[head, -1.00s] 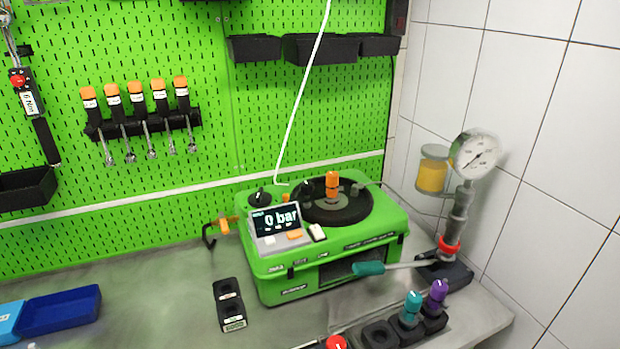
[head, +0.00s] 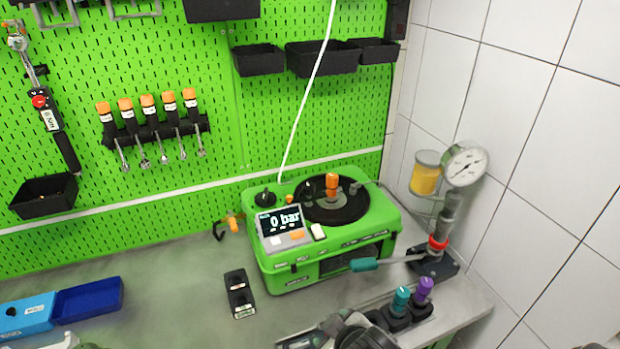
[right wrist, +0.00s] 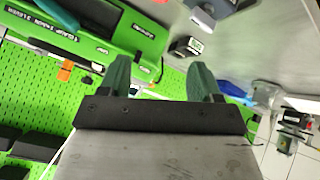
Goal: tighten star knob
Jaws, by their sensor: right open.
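The green pump testbench case (head: 285,283) stands on the bench against the pegboard. A black knob (head: 265,199) sits on its top left corner, and another dark knob (head: 308,188) stands near the black disc (head: 345,212). I cannot tell which of them is the star knob. An orange-topped part (head: 332,184) stands upright on the disc. In the right wrist view my right gripper (right wrist: 160,80) is open, its green fingers apart with nothing between them. The green case (right wrist: 130,40) shows beyond it, apart. My left gripper is not clearly visible.
A pump with a gauge (head: 465,163) and a teal-handled lever (head: 364,264) stands right of the case. Teal (head: 400,300) and purple (head: 424,288) capped parts stand in front. A blue tray (head: 90,300) lies left. Bench between tray and black holder (head: 239,292) is clear.

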